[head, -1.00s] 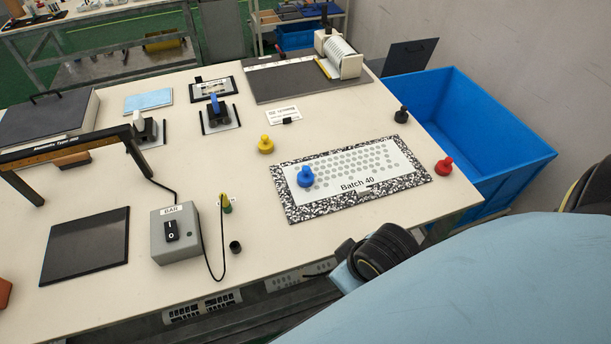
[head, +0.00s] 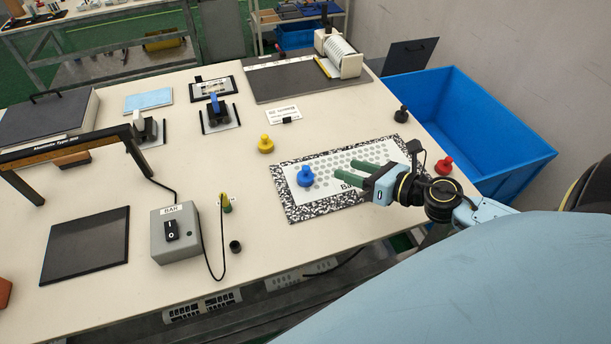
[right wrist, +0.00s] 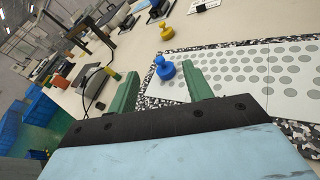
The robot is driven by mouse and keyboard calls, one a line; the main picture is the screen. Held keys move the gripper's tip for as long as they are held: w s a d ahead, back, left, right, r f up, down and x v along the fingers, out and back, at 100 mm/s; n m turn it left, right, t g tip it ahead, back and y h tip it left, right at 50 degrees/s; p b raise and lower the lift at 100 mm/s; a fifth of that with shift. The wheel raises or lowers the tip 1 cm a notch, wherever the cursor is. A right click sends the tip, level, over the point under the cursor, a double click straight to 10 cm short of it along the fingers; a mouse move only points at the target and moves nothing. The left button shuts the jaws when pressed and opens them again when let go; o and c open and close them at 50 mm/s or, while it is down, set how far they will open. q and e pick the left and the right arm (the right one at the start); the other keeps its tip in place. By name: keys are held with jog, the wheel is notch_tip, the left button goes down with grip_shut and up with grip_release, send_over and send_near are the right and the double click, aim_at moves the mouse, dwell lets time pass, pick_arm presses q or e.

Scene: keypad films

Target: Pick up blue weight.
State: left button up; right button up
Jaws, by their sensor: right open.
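The blue weight (head: 305,176) stands upright on the left part of the white dotted film sheet (head: 320,192), which lies on a black-and-white speckled board (head: 296,214). My right gripper (head: 341,172) has green fingers and is over the sheet, to the right of the blue weight and apart from it. In the right wrist view the blue weight (right wrist: 165,68) shows ahead, between the directions of the two open fingers (right wrist: 164,88). The gripper is open and empty. Part of the sheet and its lettering is hidden by my right gripper. My left gripper does not show.
A yellow weight (head: 265,144), a black weight (head: 401,114) and a red weight (head: 445,165) stand around the board. A grey switch box (head: 176,234) with a cable is at left. A blue bin (head: 480,125) is beyond the table's right edge. Bare tabletop lies left of the board.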

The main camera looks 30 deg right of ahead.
jog(key=n, duration=0.1)
jog(key=f+n+g, duration=0.1)
jog(key=s+n+y, duration=0.1)
jog(key=shift+d+f+n+g, duration=0.25)
jog(key=shift+f+n+g, duration=0.05)
jog(key=shift+f+g, duration=0.1)
jog(key=shift+f+n, duration=0.2)
jog(key=shift+n, duration=0.1)
send_near(308, 176)
jog(key=x, duration=0.4)
jog(key=shift+w+d+r+p, duration=0.15)
jog(key=shift+r+p, duration=0.2)
jog(key=shift+s+f+b+x, duration=0.1)
jog(key=shift+f+b+x, duration=0.1)
jog(key=shift+x, duration=1.2)
jog(key=shift+s+f+b+x, duration=0.1)
jog(key=shift+f+x, duration=0.1)
jog(key=shift+x, duration=1.25)
jog(key=shift+c, duration=0.2)
jog(key=shift+r, duration=0.1)
jog(key=c, duration=0.9)
